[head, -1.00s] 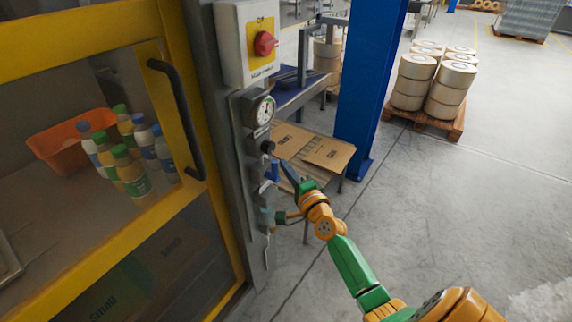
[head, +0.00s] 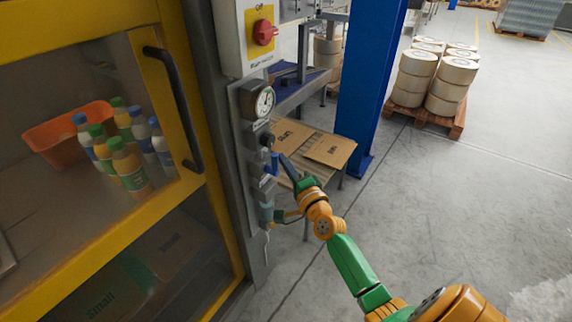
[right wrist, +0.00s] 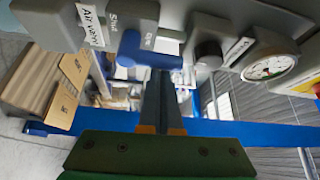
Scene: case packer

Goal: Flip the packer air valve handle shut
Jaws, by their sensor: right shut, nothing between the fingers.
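The blue air valve handle (head: 272,163) is on the grey panel post, below the round gauge. In the right wrist view the handle (right wrist: 152,56) is a blue lever that sticks out sideways from its hub, toward the black knob. Labels reading "Air valve" (right wrist: 90,22) and "Shut" (right wrist: 111,24) are beside it. My right gripper (head: 282,158) is shut and empty, close to the handle's right side. In the right wrist view its dark fingers (right wrist: 165,82) point at the lever's free end. I cannot tell whether they touch it. My left gripper is not in view.
A black knob (right wrist: 208,52) and a pressure gauge (head: 264,102) are close above the handle. The yellow-framed packer door (head: 172,105) is left, a blue column (head: 366,90) right. Flat cardboard (head: 328,150) lies behind.

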